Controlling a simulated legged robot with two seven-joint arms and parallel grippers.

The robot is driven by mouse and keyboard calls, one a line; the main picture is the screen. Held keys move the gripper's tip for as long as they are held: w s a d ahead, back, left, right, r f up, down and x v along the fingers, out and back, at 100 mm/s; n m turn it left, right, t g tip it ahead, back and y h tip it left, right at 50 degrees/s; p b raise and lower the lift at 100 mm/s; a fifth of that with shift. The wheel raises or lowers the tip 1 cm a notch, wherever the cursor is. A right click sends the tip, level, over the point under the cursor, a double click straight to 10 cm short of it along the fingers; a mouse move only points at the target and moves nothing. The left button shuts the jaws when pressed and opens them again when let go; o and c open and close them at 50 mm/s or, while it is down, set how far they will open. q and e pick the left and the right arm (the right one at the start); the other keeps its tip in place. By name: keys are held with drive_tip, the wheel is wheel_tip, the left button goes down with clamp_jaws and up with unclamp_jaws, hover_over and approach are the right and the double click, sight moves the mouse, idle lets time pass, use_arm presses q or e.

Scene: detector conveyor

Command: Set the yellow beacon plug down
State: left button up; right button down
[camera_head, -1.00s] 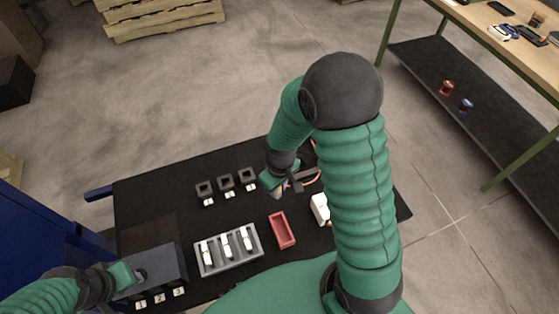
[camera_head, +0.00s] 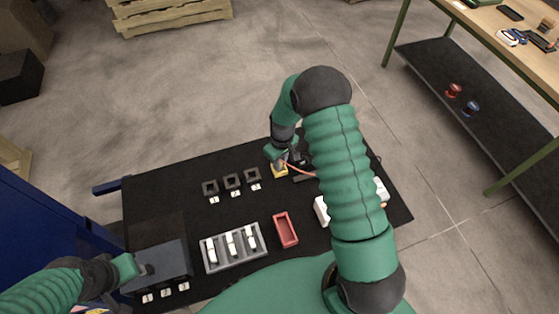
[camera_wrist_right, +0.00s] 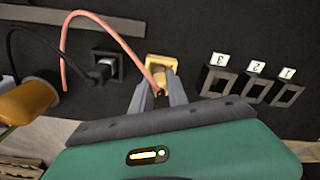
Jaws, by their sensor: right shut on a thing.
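The yellow beacon plug (camera_wrist_right: 162,72) is between the fingertips of my right gripper (camera_wrist_right: 158,98) in the right wrist view, with a pink cable arching from it. In the head view the right gripper (camera_head: 287,164) is at the far side of the black table, and a bit of yellow (camera_head: 280,170) shows by it. The plug is at or close to the table surface; contact is unclear. My left gripper (camera_head: 132,268) is at the grey box at the near left; its fingers are hard to make out.
Several black square sockets stand near the plug, among them one numbered 3 (camera_wrist_right: 219,80). A black plug with a cable (camera_wrist_right: 104,68) sits beside it. A grey tray (camera_head: 206,265) with white pieces and a red tray (camera_head: 285,230) lie nearer.

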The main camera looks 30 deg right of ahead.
drive_tip(key=shift+f, duration=0.1)
drive_tip(key=c, duration=1.3)
unclamp_jaws()
drive_tip(key=shift+d, duration=0.1)
